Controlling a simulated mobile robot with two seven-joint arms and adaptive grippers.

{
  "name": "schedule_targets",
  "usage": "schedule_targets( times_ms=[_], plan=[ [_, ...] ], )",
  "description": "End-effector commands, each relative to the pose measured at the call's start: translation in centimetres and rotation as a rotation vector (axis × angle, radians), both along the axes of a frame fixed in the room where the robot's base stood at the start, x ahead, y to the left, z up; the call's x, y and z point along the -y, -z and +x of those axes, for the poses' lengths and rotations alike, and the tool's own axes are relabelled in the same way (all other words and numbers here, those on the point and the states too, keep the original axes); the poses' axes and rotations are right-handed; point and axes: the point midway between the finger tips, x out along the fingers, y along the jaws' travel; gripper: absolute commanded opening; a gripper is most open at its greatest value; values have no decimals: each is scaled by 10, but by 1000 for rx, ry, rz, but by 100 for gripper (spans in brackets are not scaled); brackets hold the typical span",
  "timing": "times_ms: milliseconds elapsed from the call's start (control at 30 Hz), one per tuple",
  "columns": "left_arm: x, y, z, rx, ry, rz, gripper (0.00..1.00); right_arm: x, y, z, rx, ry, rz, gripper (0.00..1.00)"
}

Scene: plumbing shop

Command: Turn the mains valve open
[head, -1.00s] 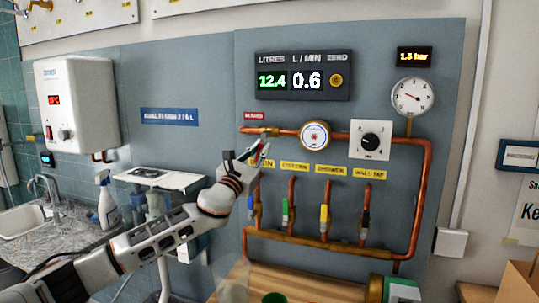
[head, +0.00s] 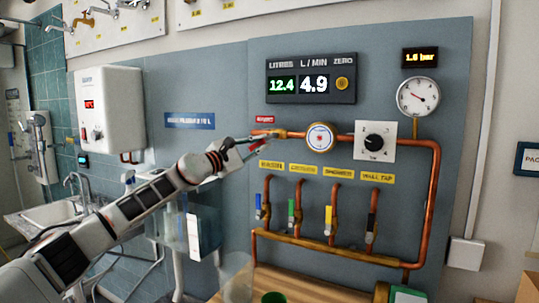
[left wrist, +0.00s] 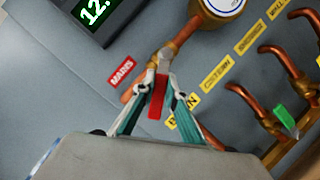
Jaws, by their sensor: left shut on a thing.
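The mains valve (head: 268,133) is a brass body on the copper pipe beside the red MAINS label (head: 265,119). It also shows in the left wrist view (left wrist: 164,58). Its red lever (left wrist: 157,98) hangs off the pipe line, between my left fingers. My left gripper (head: 256,144) reaches in from the left and is shut on the red lever; the wrist view shows its fingertips (left wrist: 156,92) at both sides of it. In the head view the fingers partly hide the lever. The flow display (head: 312,85) reads 4.9 L/min. My right gripper is out of view.
A round meter (head: 320,137) and a dial (head: 375,141) sit right of the valve. Below hang several branch valves with coloured levers, such as the green one (head: 292,212). A pressure gauge (head: 418,97) is upper right; a white heater (head: 108,108) is left.

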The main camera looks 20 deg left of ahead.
Motion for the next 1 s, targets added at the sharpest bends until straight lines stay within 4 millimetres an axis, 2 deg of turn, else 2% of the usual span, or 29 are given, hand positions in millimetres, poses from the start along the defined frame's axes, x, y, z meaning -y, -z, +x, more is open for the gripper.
schedule_targets(
  times_ms=[33, 133, 500, 1000],
  plan=[
    [-1, 1, 1, 1, 0, 43, 0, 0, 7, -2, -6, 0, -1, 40],
    [-2, -5, 0, 5, 2, 135, 0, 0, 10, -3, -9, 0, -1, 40],
    [0, -20, -1, 14, 2, 396, 0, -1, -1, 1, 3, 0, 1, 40],
    [2, -23, 0, 18, 4, 509, 0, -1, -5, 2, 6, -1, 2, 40]
  ],
)
